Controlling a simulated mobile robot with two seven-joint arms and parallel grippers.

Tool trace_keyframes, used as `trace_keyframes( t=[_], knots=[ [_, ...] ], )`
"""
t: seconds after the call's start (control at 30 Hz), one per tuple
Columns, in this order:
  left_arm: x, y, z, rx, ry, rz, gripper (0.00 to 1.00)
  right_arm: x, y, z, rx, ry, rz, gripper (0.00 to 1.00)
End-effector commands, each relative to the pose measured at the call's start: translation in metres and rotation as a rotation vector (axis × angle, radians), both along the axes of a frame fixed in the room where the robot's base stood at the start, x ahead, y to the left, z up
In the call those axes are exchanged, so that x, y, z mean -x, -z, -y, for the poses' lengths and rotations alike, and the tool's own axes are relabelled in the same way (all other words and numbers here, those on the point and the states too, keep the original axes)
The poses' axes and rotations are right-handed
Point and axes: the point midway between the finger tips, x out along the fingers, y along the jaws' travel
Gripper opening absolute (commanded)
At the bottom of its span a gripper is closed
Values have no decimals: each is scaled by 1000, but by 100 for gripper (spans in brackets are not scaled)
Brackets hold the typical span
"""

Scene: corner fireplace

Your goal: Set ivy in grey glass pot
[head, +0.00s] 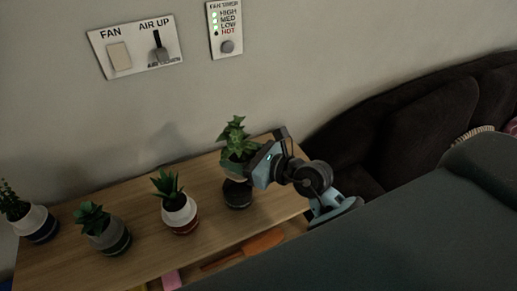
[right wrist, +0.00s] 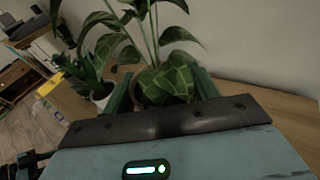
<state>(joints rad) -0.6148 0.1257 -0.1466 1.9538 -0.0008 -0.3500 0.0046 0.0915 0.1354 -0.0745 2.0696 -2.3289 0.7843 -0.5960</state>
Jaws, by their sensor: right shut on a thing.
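The ivy (head: 236,137), a leafy green plant, is near the right end of the wooden shelf. My right gripper (head: 247,166) comes in from the right and is shut on the ivy at its base. In the right wrist view the ivy's leaves (right wrist: 165,80) rise between the two fingers (right wrist: 160,92) and hide most of its base. A dark grey pot (head: 238,196), seemingly the grey glass pot, stands on the shelf directly below the held ivy. I cannot tell whether the ivy's base touches its rim or is inside it. My left gripper is not in view.
A wall with switch panels (head: 137,47) stands behind. A dark sofa (head: 425,120) is at right. Orange and pink items lie below the shelf's front edge.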

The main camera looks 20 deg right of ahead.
Motion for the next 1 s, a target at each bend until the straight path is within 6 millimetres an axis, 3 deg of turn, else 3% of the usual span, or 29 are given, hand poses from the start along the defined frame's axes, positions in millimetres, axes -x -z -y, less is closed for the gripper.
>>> trace_keyframes(
  t=[0.23, 0.57, 1.0],
  knots=[
    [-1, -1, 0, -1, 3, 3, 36, -9, 12, -16, 11, -23, 1, 46],
    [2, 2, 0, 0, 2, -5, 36, -9, 16, -16, 10, -23, -1, 46],
    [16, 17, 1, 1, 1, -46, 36, -8, 40, -16, 9, -23, -6, 46]
  ],
)
